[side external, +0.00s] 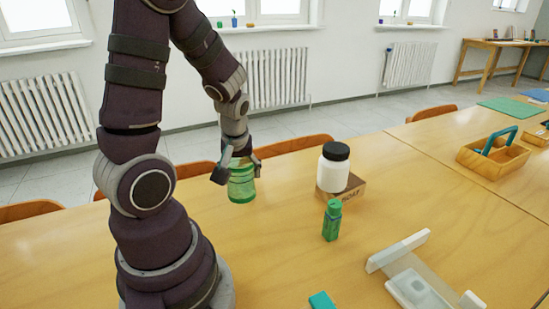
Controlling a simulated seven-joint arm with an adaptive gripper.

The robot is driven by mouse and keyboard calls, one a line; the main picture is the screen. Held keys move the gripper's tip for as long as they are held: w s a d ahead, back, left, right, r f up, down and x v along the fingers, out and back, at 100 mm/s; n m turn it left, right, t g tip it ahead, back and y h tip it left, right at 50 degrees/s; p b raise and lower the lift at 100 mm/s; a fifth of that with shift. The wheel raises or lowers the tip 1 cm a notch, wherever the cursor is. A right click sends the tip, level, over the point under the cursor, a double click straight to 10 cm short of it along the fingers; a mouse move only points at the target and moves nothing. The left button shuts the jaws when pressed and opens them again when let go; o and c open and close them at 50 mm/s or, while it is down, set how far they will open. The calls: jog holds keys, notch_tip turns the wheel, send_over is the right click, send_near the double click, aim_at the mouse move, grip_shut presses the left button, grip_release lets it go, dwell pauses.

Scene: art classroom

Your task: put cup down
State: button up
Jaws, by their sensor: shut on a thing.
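A green, partly see-through cup (241,184) is upright near the far edge of the wooden table (290,260). My gripper (238,166) points down at it from above, with a finger on each side of its upper part. The gripper is shut on the cup. The cup's base is at or just above the table top; I cannot tell whether it touches. Part of the cup's rim is hidden by my gripper.
Right of the cup, a white jar with a black lid (334,166) stands on a cardboard box (352,188). A green bottle (332,220) stands in front. Chairs (295,146) line the far edge.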

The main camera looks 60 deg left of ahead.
jog(key=s+a+r+n+g, duration=0.2)
jog(key=s+n+g, duration=0.2)
jog(key=s+n, duration=0.45)
jog(key=f+n, duration=0.1)
jog(key=f, duration=0.3)
jog(key=w+f+n, duration=0.1)
jog(key=f, duration=0.2)
jog(key=shift+n+h, duration=0.35)
jog(key=shift+h, duration=0.05)
jog(key=shift+f, duration=0.15)
jog(key=o, duration=1)
jog(key=shift+w+f, duration=0.1)
jog(key=shift+f, duration=0.05)
jog(key=shift+o, duration=0.2)
